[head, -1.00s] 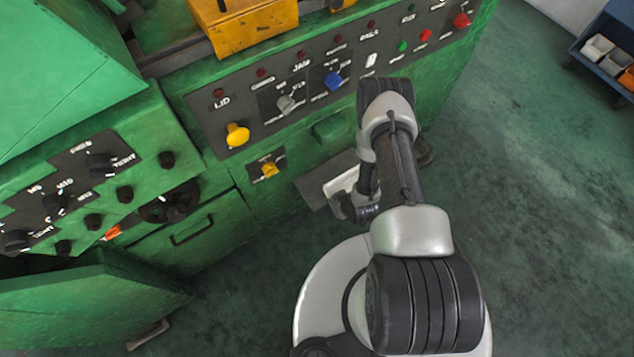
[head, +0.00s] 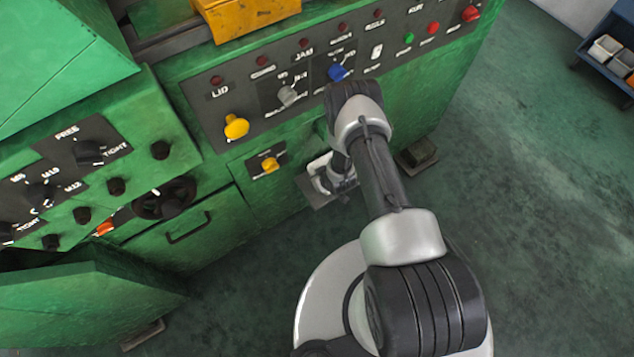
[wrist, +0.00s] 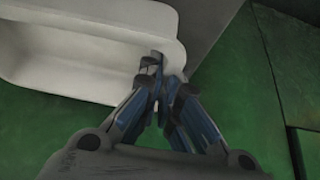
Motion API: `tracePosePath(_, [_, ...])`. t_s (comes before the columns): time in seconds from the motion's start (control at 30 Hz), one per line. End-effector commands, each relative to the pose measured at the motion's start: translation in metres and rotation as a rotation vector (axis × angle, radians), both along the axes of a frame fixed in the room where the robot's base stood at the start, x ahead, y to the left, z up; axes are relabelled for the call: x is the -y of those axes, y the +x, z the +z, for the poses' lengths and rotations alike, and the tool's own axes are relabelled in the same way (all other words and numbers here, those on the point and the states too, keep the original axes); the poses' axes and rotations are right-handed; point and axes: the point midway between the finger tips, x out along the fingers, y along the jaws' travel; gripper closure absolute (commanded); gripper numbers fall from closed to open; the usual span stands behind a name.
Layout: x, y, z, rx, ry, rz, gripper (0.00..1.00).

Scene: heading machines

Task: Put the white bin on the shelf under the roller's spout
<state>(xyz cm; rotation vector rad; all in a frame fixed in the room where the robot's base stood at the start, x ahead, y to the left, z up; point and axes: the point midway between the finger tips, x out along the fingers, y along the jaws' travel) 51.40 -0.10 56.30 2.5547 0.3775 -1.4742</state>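The white bin (head: 319,176) is at the low grey shelf (head: 318,201) on the front of the green machine, partly hidden by my arm. It also shows large at the upper left of the wrist view (wrist: 75,62), and it looks empty. My gripper (wrist: 158,68) is closed on the rim at the bin's near end. In the head view my gripper (head: 338,178) is mostly hidden by my arm. I cannot tell whether the bin rests on the shelf or is just above it. A green part juts out above the shelf, mostly hidden; I cannot tell if it is the spout.
A control panel (head: 262,112) with knobs and buttons lies above the shelf. A handwheel (head: 168,202) and an open green door (head: 90,300) are at the left. A blue rack with small bins (head: 610,60) stands at the far right. The floor on the right is clear.

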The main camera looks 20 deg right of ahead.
Motion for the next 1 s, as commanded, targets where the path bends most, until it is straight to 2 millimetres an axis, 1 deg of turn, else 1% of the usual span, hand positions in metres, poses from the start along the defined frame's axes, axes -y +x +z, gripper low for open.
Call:
tracePosePath(0.03, [0.0000,-0.0004,-0.0126,0.000,0.000,0.000,1.00])
tracePosePath(0.1, [-0.0010,0.0034,-0.0191,0.003,0.000,0.002,1.00])
tracePosePath(0.33, [-0.0013,0.0042,-0.0173,0.002,0.000,0.001,1.00])
tracePosePath(0.47, [-0.0012,0.0041,-0.0209,0.001,0.000,0.001,1.00])
tracePosePath(0.5, [-0.0013,0.0034,-0.0218,0.000,0.000,0.000,0.96])
tracePosePath(0.8, [-0.0012,0.0035,-0.0205,0.000,0.000,0.000,0.76])
tracePosePath(0.83, [-0.0012,0.0035,-0.0205,0.000,0.000,0.000,0.75])
tracePosePath(1.0, [-0.0012,0.0034,-0.0205,0.000,0.000,0.000,0.75])
